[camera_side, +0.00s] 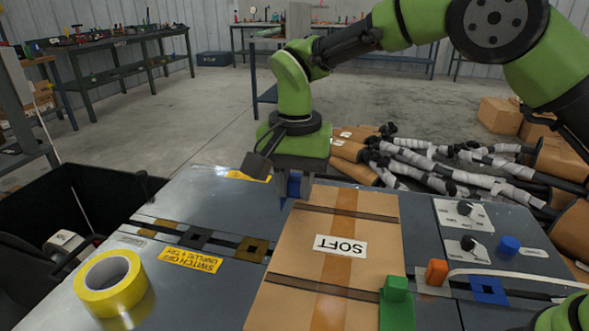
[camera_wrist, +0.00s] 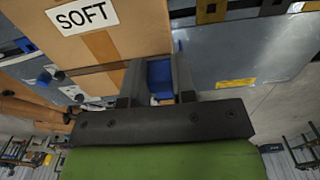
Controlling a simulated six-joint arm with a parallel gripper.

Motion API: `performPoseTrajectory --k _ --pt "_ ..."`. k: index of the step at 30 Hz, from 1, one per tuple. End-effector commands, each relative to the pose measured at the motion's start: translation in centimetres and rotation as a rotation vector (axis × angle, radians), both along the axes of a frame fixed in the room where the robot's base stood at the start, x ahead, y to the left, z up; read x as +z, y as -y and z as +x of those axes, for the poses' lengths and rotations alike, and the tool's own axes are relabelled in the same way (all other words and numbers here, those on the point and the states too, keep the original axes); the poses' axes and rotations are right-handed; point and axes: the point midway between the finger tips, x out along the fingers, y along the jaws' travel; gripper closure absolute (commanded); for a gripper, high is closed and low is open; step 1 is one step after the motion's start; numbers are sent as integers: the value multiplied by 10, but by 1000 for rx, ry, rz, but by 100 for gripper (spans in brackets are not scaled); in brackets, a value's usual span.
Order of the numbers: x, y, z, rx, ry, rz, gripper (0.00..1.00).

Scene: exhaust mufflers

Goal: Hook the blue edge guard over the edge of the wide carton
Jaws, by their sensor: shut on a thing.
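The wide carton (camera_side: 285,225) is brown, with a brown tape strip, dark straps and a SOFT label, and lies on the grey worktop. It fills the upper left of the wrist view (camera_wrist: 140,35). My gripper (camera_side: 292,188) points down at the carton's far left corner. The blue edge guard (camera_side: 294,185) is between its fingers, partly hidden by them. In the wrist view the guard (camera_wrist: 160,78) shows between the two fingers of my gripper (camera_wrist: 158,85), close beside the carton's edge. I cannot tell whether guard and carton touch.
A green guard (camera_side: 397,300) sits at the carton's near right edge. An orange block (camera_side: 436,272), blue knob (camera_side: 508,245) and switch panel (camera_side: 463,215) are to the right. A yellow tape roll (camera_side: 110,283) lies left. Wrapped mufflers (camera_side: 430,160) lie behind. The worktop left of the carton is mostly clear.

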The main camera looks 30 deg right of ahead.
Motion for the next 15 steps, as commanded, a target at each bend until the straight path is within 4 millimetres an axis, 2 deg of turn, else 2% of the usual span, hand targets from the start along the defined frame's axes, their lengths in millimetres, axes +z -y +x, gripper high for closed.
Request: performPoseTrajectory --k 9,15 --pt "-26 0 0 -1 -2 -1 98" --pt "-35 2 -2 -2 -1 0 98"
